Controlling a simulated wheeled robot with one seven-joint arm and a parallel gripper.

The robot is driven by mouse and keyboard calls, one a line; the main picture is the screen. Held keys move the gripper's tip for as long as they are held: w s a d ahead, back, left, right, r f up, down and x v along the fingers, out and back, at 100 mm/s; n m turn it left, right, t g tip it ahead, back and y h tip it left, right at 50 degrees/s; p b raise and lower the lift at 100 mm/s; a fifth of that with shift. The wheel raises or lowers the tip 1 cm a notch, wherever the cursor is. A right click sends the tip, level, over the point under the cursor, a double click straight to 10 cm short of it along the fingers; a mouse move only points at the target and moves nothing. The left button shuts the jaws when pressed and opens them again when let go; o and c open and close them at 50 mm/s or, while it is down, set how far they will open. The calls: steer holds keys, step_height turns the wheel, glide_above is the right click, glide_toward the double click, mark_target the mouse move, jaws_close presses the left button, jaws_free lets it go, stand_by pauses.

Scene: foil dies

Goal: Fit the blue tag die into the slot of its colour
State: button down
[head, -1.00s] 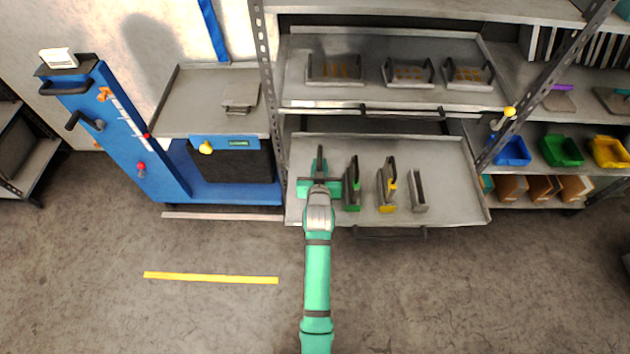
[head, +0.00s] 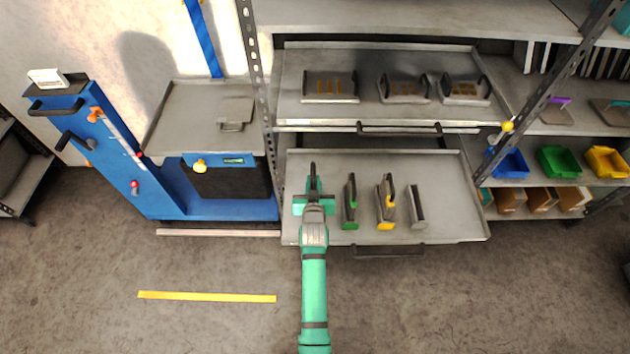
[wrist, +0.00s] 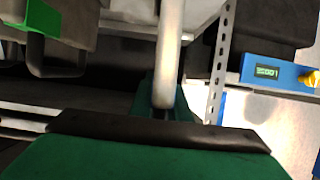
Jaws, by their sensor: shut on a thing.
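My gripper (head: 314,190) is over the left end of the lower pulled-out tray (head: 455,210) in the head view. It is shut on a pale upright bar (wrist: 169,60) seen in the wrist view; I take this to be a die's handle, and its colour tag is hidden. No blue tag shows on the dies. To the right on the tray stand a green-tagged die (head: 350,203), a yellow-tagged die (head: 385,205) and a plain grey piece (head: 417,208). The green-tagged die also appears to show at upper left in the wrist view (wrist: 55,15).
An upper tray (head: 290,95) holds three grey holders with amber marks, such as the left holder (head: 330,99); no blue slot is readable. A perforated post (head: 250,60) and blue lift cart (head: 115,150) stand left.

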steer(key=f, duration=0.4)
steer(key=shift+s+d+f, duration=0.1)
steer(key=shift+d+f, duration=0.2)
steer(key=shift+f, duration=0.05)
steer(key=c, duration=1.7)
jaws_free()
steer(key=shift+f, duration=0.1)
